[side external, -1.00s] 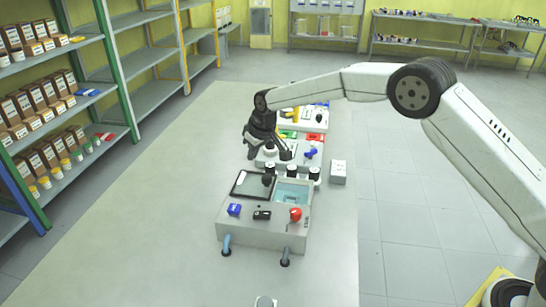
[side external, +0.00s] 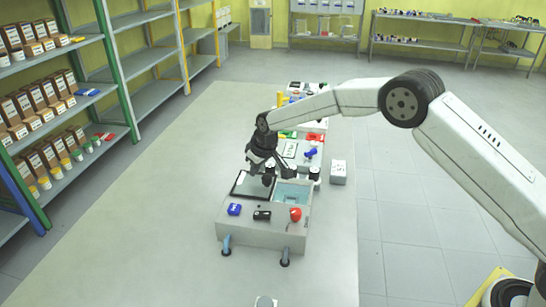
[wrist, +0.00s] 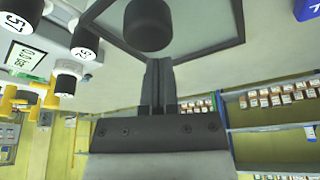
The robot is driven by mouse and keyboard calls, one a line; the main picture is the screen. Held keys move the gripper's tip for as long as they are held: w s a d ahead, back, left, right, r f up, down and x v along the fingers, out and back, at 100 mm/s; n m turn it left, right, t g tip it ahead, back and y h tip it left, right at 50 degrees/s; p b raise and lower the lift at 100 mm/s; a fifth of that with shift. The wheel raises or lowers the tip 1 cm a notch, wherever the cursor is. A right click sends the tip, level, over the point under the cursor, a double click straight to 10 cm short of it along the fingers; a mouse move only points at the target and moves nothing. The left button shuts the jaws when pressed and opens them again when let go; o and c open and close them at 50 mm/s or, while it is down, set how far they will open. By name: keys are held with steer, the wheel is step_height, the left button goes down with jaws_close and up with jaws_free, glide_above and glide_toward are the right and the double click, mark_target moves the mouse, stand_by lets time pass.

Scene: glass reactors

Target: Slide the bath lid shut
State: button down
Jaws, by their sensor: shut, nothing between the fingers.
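The bath (side external: 235,230) is a grey box on the bench. Its dark-framed, glassy lid (side external: 250,187) lies over the left part of the top. The right part is open and shows pale blue water (side external: 290,194). A black round knob (side external: 268,181) stands near the lid's right edge. In the wrist view the knob (wrist: 150,25) is just ahead of my gripper (wrist: 157,75), with the lid pane (wrist: 200,22) around it. My gripper is shut and empty, its fingers pressed together. It hangs close above the knob; I cannot tell whether they touch.
On the bath's front are a blue part (side external: 234,209), a black switch (side external: 262,215) and a red knob (side external: 295,214). Black-capped bottles (side external: 314,174) stand behind the opening. A white box (side external: 338,172) is to the right. The bench left of the bath is clear.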

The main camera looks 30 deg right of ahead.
steer(key=shift+s+d, duration=0.3)
steer(key=shift+s, duration=0.5)
steer(key=shift+s+d, duration=0.1)
steer(key=s+d, duration=0.7)
steer(key=s, duration=0.1)
steer(key=shift+d, duration=0.4)
steer(key=shift+f, duration=0.15)
steer(key=shift+w, duration=0.1)
steer(key=shift+w+a, duration=0.7)
steer(key=shift+w, duration=1.35)
steer(key=v, duration=1)
steer(key=shift+r, duration=0.3)
